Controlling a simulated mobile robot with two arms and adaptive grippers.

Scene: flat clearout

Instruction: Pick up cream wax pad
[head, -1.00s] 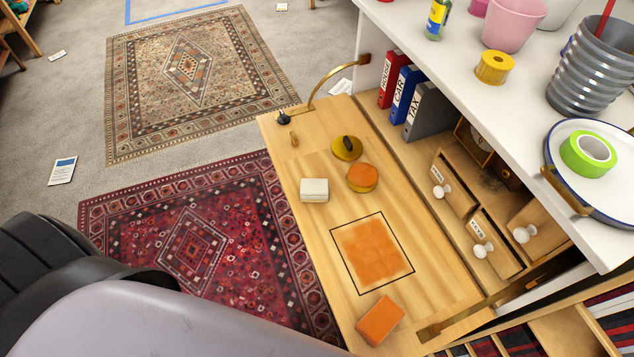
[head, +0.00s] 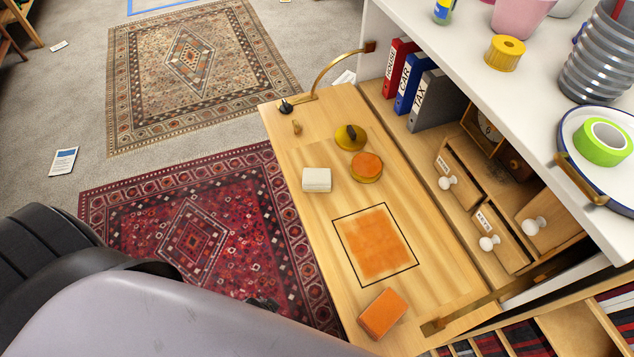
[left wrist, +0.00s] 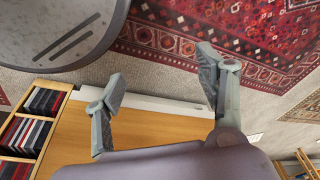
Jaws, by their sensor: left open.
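The cream wax pad (head: 317,179) is a small pale block lying flat on the fold-down wooden desk flap (head: 438,290), near its left edge. My left gripper (left wrist: 161,78) is open and empty in the left wrist view, with the flap edge and carpet beyond its fingers. In the head view only a small dark tip of it (head: 264,303) shows past my arm, over the red rug and apart from the pad. The pad does not show in the left wrist view. My right gripper is out of view.
On the flap are an orange round pad (head: 367,167), a yellow round tin with a dark knob (head: 350,137), an orange block (head: 382,313) and an orange patch inside a black outline (head: 377,243). A brass stay (head: 330,68) rises at the far corner. Binders and drawers line the right.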

